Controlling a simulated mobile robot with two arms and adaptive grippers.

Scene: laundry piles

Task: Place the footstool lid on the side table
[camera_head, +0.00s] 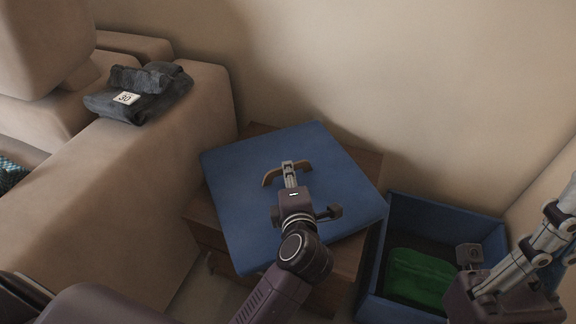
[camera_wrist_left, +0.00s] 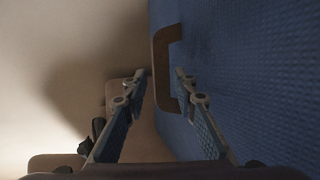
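The footstool lid (camera_head: 235,220) is a flat blue square panel with a brown arched handle (camera_head: 268,178). It appears to lie flat on the wooden side table (camera_head: 368,163), turned at an angle and overhanging its front. In the left wrist view, the lid (camera_wrist_left: 235,70) fills the right side. My left gripper (camera_head: 288,166) is at the handle. In its wrist view, the fingers stand apart on either side of the handle (camera_wrist_left: 160,65), one inside its loop, with gaps visible. My right gripper (camera_head: 566,225) is at the right edge, near the blue box, with its fingers apart and empty.
An open blue box (camera_head: 447,211) with green cloth (camera_head: 418,278) inside stands on the floor right of the table. A beige sofa (camera_head: 135,190) is on the left, with dark folded clothing (camera_head: 150,92) tagged 30 on its arm. Walls close off the back and right.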

